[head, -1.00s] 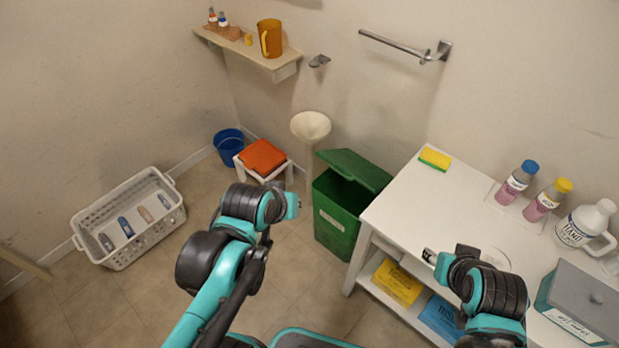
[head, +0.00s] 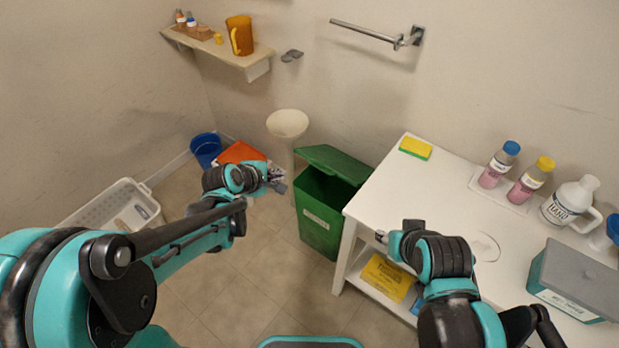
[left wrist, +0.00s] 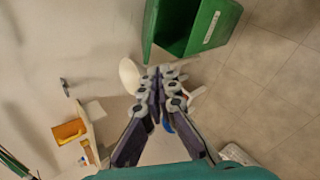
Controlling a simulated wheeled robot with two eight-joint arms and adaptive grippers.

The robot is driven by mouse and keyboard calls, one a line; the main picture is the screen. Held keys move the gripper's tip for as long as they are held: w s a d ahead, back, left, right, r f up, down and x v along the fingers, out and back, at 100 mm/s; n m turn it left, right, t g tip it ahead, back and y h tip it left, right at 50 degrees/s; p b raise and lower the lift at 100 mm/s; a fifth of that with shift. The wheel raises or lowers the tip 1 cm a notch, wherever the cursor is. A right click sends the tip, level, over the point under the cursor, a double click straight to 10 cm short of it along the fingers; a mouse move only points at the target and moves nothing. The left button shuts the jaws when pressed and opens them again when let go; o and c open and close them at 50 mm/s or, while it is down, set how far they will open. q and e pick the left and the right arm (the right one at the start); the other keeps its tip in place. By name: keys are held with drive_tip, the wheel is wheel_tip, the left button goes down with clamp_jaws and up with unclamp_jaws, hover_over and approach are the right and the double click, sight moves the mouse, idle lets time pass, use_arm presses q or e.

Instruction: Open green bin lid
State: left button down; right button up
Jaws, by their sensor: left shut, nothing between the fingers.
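The green bin (head: 318,228) stands on the floor left of the white table. Its green lid (head: 338,163) is tilted up at the back, and the dark opening shows below it. The bin is also at the top of the left wrist view (left wrist: 213,32), with its opening visible. My left gripper (head: 280,181) is shut and empty, just left of the bin and apart from it. Its closed fingers (left wrist: 162,72) point toward the bin in the left wrist view. My right gripper (head: 394,232) is over the table's front edge; its fingers are too unclear to judge.
The white table (head: 377,178) holds a sponge (head: 415,148), bottles and a grey-lidded box (head: 575,280). A cream pedestal (head: 287,124) stands behind my left gripper, with a blue bucket (head: 205,148) and orange cloth (head: 240,153) nearby. A white basket (head: 112,205) is at left. Floor before the bin is clear.

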use_arm(q)
drive_tip(key=w+d+f+n+h+b, duration=0.1)
drive_tip(key=w+f+n, duration=0.25)
drive_tip(key=f, duration=0.25)
drive_tip(key=w+d+f+n+t+h+b, duration=0.1)
drive_tip(key=w+f+n, duration=0.1)
drive_tip(key=f+n, duration=0.35)
drive_tip(key=w+d+f+n+h+b, duration=0.1)
drive_tip(key=w+d+f+n, duration=0.2)
drive_tip(key=f, duration=0.4)
drive_tip(key=w+d+f, duration=0.2)
drive_tip(key=w+d, duration=0.3)
drive_tip(key=w, duration=0.4)
drive_tip(key=shift+n, duration=0.3)
use_arm(e)
wheel_tip(320, 180, down, 4)
drive_tip(key=shift+f, duration=0.1)
use_arm(q)
drive_tip(key=shift+r, duration=0.1)
